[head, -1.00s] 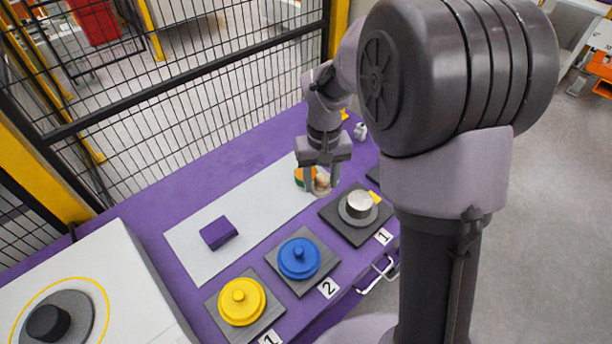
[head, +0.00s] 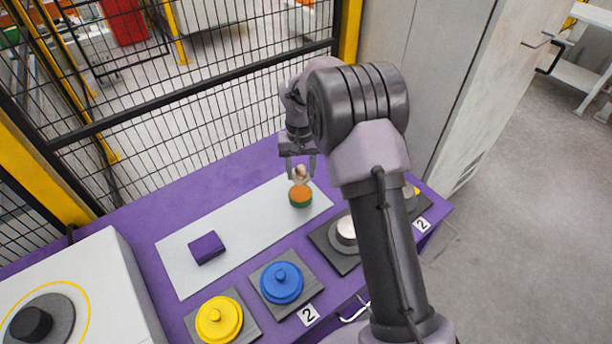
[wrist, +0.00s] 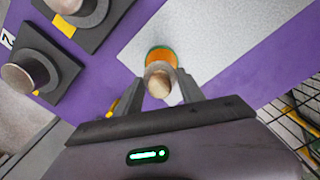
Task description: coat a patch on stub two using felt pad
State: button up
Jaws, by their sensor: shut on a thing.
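My gripper (head: 300,172) is shut on a round beige thing (head: 300,173), likely the felt pad, just above an orange-topped green pot (head: 301,197). The pad also shows between the fingers in the wrist view (wrist: 159,84), overlapping the pot (wrist: 161,56); I cannot tell if they touch. Stub two (wrist: 24,75) is a metal cylinder on a dark plate at the left of the wrist view, near a "2" label (wrist: 7,40) and with a yellow patch beside it. In the head view its label (head: 422,225) shows, but my arm mostly hides the stub.
Another metal stub (head: 346,230) stands on a dark plate nearer the pot. A purple block (head: 207,248) lies on the white sheet (head: 185,275). Blue (head: 282,284) and yellow (head: 218,319) lidded round things sit on plates in front. A mesh fence (head: 220,100) stands behind the table.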

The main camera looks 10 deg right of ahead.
aim_at(300, 194)
jog(key=shift+w+f, duration=0.2)
jog(key=shift+f, duration=0.1)
notch_tip(300, 194, down, 6)
jog(key=b, duration=0.5)
jog(key=shift+s+a+r, duration=0.1)
jog(key=shift+r, duration=0.05)
jog(key=shift+f, duration=0.55)
dwell(1.3)
notch_tip(300, 194, up, 7)
jog(key=p, duration=0.5)
jog(key=shift+r, duration=0.15)
dwell(0.4)
